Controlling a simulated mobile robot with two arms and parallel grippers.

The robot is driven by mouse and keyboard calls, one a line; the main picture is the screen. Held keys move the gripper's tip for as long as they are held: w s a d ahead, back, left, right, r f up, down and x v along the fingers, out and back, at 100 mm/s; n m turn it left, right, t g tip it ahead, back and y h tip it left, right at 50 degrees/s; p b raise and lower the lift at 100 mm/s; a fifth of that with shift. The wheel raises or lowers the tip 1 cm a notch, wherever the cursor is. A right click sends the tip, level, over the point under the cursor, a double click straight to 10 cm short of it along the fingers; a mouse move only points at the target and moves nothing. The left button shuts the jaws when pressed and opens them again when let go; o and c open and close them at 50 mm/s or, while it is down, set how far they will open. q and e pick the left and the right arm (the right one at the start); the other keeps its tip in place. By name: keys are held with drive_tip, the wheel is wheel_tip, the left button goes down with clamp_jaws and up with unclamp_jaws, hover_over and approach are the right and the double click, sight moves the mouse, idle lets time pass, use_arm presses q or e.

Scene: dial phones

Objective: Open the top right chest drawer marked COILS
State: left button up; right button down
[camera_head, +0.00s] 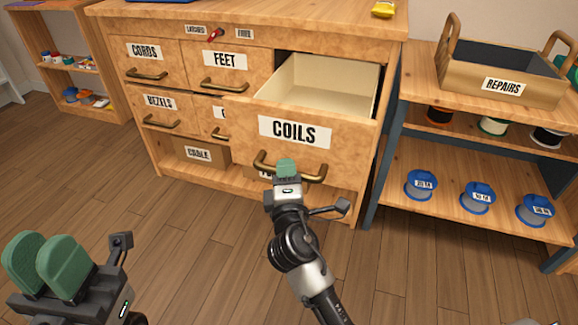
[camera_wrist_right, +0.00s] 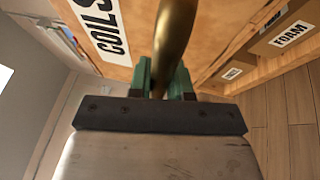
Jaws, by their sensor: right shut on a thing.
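The COILS drawer (camera_head: 344,140) is the top right drawer of the wooden chest (camera_head: 140,170). It is pulled well out, and its pale, empty-looking inside shows. My right gripper (camera_head: 287,168) is at the middle of its brass handle (camera_head: 313,174). In the right wrist view the green fingers (camera_wrist_right: 160,80) sit on both sides of the brass handle (camera_wrist_right: 176,35), shut on it, with the COILS label (camera_wrist_right: 103,25) beside. My left gripper (camera_head: 48,265) is at the lower left, away from the chest, its green fingers close together with a small gap hard to judge.
The CORDS (camera_head: 145,52), FEET (camera_head: 225,60) and BEZELS (camera_head: 159,101) drawers are closed. Wooden floor (camera_head: 180,240) lies clear in front of the chest.

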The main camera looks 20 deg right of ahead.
drive_tip(key=shift+s, duration=0.1)
drive_tip(key=c, duration=1.1)
unclamp_jaws()
drive_tip(key=shift+o, duration=0.2)
drive_tip(key=v, duration=1)
drive_tip(key=shift+s, duration=0.35)
drive_tip(key=shift+a+f, duration=0.1)
